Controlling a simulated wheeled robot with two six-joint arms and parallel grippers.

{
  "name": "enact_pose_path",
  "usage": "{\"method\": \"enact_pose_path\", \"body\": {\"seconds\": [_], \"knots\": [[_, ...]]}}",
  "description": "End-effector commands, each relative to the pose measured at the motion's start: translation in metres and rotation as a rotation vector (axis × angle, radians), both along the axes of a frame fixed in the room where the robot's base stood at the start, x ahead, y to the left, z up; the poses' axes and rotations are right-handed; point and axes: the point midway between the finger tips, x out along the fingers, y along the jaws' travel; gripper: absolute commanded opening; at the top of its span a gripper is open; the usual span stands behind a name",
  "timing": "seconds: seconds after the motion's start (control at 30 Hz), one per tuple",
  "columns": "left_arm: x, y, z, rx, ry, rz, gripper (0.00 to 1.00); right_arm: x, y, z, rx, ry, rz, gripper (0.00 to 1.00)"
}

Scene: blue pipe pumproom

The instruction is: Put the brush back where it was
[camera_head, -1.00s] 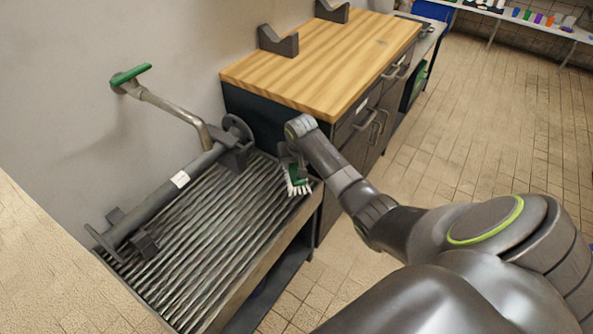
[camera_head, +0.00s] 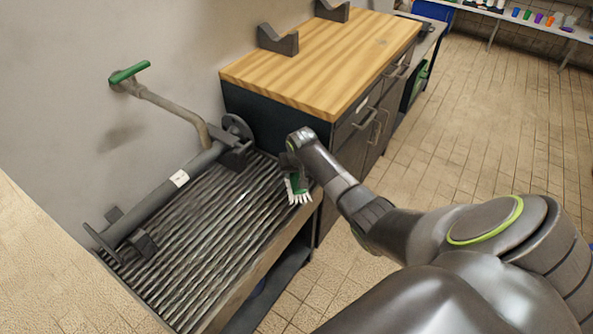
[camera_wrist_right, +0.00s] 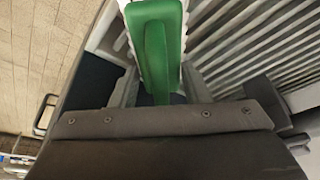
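The brush has a green body and white bristles (camera_head: 299,195). It hangs bristles down from my right gripper (camera_head: 292,165), over the right edge of the slatted grey rack (camera_head: 215,230). In the right wrist view the green brush (camera_wrist_right: 158,45) runs up from between the fingers of my right gripper (camera_wrist_right: 158,95), which is shut on it. The fingertips are partly hidden by the gripper body. I cannot tell whether the bristles touch the rack. My left gripper is not in view.
A grey pipe (camera_head: 150,205) lies along the wall side of the rack. A wood-topped cabinet (camera_head: 335,60) with two dark brackets stands behind. The tiled floor (camera_head: 490,130) at right is clear.

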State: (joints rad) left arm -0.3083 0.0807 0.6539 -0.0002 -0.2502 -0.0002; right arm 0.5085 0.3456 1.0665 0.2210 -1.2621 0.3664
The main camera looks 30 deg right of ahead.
Motion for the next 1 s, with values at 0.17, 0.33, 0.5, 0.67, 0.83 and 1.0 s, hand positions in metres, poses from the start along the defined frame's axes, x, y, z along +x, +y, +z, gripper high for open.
{"method": "enact_pose_path", "body": {"seconds": [0.17,0.33,0.5,0.67,0.83,1.0], "knots": [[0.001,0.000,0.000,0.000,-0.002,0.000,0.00,0.000,0.000,0.001,0.001,0.000,0.000,0.63],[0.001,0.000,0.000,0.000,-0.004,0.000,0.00,0.000,0.000,0.001,0.001,0.000,0.000,0.63],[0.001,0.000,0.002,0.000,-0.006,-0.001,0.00,0.001,0.000,0.006,0.000,-0.002,0.000,0.63],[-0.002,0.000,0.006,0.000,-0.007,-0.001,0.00,-0.003,0.001,0.024,0.001,-0.003,0.001,0.63],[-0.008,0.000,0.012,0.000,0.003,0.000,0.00,-0.011,0.005,0.051,0.000,-0.003,0.002,0.63],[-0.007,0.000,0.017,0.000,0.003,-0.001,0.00,-0.021,0.008,0.080,-0.001,-0.004,0.000,0.63]]}}
